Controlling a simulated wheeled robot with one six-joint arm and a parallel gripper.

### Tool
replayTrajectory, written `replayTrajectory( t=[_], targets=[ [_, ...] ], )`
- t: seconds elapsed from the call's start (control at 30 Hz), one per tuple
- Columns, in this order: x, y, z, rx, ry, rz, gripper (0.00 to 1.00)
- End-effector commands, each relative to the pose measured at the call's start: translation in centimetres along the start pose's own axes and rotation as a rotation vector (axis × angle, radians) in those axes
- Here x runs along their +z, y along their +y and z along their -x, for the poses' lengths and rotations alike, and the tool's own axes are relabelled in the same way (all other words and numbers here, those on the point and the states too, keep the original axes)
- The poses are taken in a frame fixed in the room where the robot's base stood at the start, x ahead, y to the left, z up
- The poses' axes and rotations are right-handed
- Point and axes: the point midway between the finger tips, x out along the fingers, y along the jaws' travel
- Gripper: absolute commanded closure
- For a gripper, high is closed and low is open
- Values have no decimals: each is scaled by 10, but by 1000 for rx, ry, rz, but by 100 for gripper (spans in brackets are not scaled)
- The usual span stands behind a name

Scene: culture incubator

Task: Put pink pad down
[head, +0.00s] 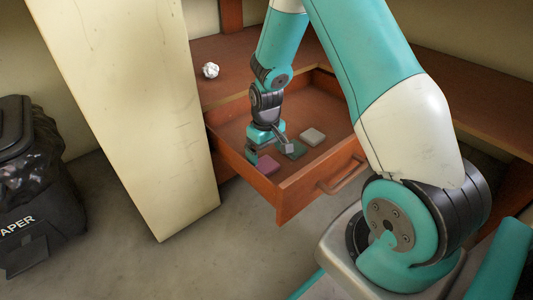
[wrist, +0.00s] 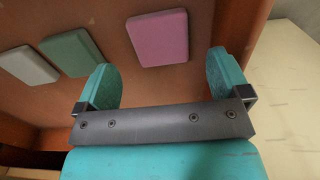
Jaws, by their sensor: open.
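The pink pad (wrist: 158,40) lies flat on the floor of the open drawer, and it also shows in the head view (head: 267,165) near the drawer's left front part. My gripper (wrist: 164,75) is open and empty, with its two teal fingers apart. In the wrist view the pink pad is beyond the fingertips, apart from both fingers. In the head view my gripper (head: 267,150) is inside the drawer, close above or beside the pink pad; the exact gap is hard to tell.
A green pad (head: 294,149) and a white pad (head: 312,136) lie in the same wooden drawer (head: 290,200). A crumpled white paper ball (head: 210,70) sits on the desk top. A pale panel (head: 130,110) stands left of the drawer, and a black bin (head: 30,180) beyond it.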

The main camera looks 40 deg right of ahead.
Motion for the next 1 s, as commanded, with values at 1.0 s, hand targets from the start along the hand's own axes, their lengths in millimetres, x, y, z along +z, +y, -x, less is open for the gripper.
replayTrajectory(
  t=[1.0],
  targets=[
    [154, -212, 280, -302, 119, 460, 6]
  ],
)
